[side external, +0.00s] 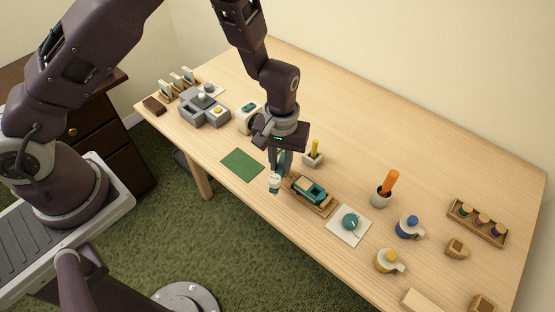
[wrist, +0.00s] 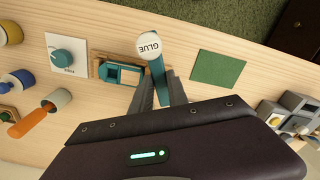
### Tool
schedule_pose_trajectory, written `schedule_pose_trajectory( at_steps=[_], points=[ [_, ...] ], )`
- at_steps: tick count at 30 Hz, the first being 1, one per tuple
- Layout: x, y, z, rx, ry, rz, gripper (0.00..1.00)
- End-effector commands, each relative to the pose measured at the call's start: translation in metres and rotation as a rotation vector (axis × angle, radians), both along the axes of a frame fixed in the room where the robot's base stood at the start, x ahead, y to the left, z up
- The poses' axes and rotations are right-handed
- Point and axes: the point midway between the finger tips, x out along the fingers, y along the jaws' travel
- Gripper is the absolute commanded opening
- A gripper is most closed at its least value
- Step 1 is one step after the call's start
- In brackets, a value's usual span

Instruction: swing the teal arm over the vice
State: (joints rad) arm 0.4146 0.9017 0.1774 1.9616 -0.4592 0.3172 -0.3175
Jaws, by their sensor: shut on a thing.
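The teal arm (wrist: 157,76) runs between my gripper's fingers in the wrist view and carries a white round piece marked GLUE (wrist: 149,46) at its far end. In the side external view the white piece (side external: 275,181) hangs near the table's front edge. What seems to be the vice (side external: 312,190), a teal block on a wooden base, lies just right of the arm; it also shows in the wrist view (wrist: 124,74). The GLUE end is beside the vice, not above it. My gripper (side external: 279,163) is shut on the teal arm. The arm's pivot is hidden.
A green mat (side external: 242,165) lies left of the arm. A small pot with a yellow stick (side external: 313,157) stands close behind. A white card with a teal knob (side external: 349,224) lies right of the vice. A grey block unit (side external: 205,109) stands farther left. The back of the table is clear.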

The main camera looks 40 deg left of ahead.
Motion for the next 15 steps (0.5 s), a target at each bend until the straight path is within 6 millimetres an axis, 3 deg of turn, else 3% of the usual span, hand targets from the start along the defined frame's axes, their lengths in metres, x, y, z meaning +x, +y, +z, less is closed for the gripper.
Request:
schedule_pose_trajectory(
  at_steps=[15],
  points=[
    [0.011, -0.014, 0.001, -0.002, -0.001, 0.489, 0.00]
  ],
)
